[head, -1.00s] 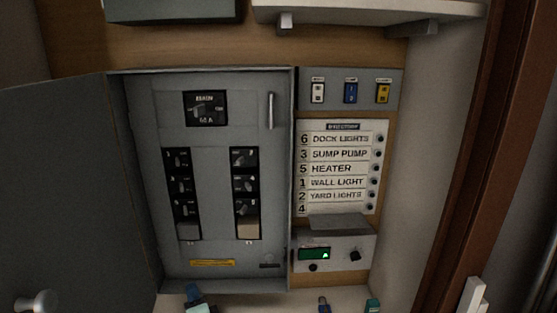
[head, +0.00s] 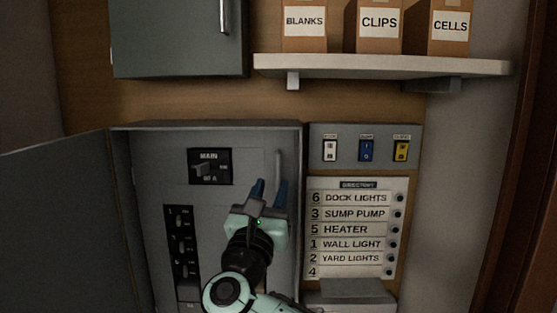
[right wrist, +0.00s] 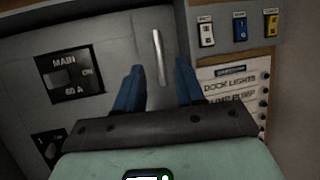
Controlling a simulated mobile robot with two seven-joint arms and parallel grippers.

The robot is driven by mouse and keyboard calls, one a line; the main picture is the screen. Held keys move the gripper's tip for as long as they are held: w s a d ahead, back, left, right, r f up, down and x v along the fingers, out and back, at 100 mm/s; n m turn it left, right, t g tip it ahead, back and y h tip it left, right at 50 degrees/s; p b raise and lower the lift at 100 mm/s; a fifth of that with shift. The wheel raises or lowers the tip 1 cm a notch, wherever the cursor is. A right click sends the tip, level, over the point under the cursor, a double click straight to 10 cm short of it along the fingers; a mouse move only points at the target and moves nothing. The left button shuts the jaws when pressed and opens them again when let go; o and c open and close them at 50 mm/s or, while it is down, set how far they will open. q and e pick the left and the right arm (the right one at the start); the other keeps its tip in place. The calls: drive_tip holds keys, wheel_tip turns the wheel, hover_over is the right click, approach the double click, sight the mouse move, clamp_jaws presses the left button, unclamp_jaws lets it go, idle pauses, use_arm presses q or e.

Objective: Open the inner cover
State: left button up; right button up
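The grey inner cover (head: 158,165) sits shut in the open panel box, with the main switch (head: 210,167) and a column of breakers (head: 182,245) showing through it. Its upright bar handle (head: 278,165) is at the upper right; it also shows in the right wrist view (right wrist: 160,57). My right gripper (head: 269,190) is in front of the cover, just below the handle in the head view. Its blue fingers (right wrist: 158,85) are apart, with the handle seen between them and nothing gripped. The right-hand breakers are hidden behind my arm. My left gripper is out of view.
The outer door (head: 65,220) stands swung open to the left. A switch plate (head: 366,150) and directory board (head: 352,230) are right of the box. Above are a shelf (head: 380,67) with labelled boxes and a closed grey cabinet (head: 170,38).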

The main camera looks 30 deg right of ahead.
sight(277, 171)
drive_tip(key=p+x, duration=0.2)
drive_tip(key=x, duration=0.4)
drive_tip(key=shift+w+r, duration=0.15)
drive_tip(key=shift+r, duration=0.1)
drive_tip(key=shift+w+d+p, duration=0.3)
drive_tip(key=shift+w+p, duration=0.05)
drive_tip(key=shift+p, duration=0.05)
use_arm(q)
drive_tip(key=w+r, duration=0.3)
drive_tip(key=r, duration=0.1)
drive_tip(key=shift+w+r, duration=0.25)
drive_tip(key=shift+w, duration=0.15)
use_arm(e)
drive_tip(key=shift+s, duration=0.1)
clamp_jaws()
